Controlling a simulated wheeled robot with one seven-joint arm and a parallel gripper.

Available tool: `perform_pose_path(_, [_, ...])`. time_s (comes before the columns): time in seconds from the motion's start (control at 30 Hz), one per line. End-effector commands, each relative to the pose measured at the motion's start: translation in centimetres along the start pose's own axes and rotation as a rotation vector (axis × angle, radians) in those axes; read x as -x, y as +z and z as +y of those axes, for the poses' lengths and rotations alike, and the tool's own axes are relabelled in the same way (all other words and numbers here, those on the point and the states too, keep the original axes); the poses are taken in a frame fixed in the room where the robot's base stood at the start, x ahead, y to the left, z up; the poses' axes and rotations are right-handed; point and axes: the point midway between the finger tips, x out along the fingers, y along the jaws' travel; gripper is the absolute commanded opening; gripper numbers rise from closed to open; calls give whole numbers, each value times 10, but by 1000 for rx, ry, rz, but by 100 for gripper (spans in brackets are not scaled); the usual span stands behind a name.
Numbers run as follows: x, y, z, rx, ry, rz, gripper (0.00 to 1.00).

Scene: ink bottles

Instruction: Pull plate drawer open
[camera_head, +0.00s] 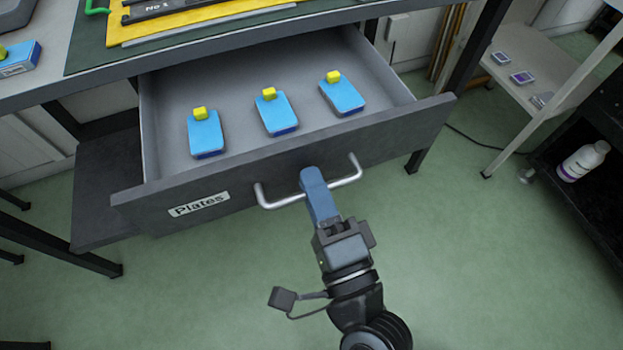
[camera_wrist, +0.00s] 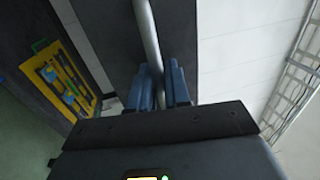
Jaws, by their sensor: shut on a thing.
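The grey plate drawer (camera_head: 285,155), with a "Plates" label (camera_head: 199,204) on its front, is pulled out from under the bench in the head view. Its bent metal bar handle (camera_head: 276,200) spans the middle of the drawer front. My gripper (camera_head: 312,178) is shut on the handle near its middle. In the wrist view the blue fingers of my gripper (camera_wrist: 160,88) stand on both sides of the handle bar (camera_wrist: 148,35). Three blue boxes (camera_head: 275,112) with yellow knobs lie inside the drawer. The fingers hide a short part of the handle.
The bench top (camera_head: 150,67) above holds a yellow tray (camera_head: 180,22) and another blue box (camera_head: 18,60). A shelf with a white bottle (camera_head: 583,160) stands at the right. Black table legs (camera_head: 60,247) stand at the left. The green floor (camera_head: 480,270) in front is clear.

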Motion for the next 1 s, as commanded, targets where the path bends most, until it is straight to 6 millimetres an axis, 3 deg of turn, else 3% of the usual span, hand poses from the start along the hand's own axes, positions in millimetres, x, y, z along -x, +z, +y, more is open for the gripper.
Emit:
perform_pose_path(0.2, [0, 0, 2, 1, 3, 0, 0])
perform_pose_path(0.23, [0, 0, 2, 1, 3, 0, 19])
perform_pose_path(0.33, [0, 0, 2, 1, 3, 0, 29])
perform_pose_path(0.67, [5, 0, 2, 0, 2, -1, 29])
perform_pose_path(1.0, [58, 0, 2, 1, 4, -2, 29])
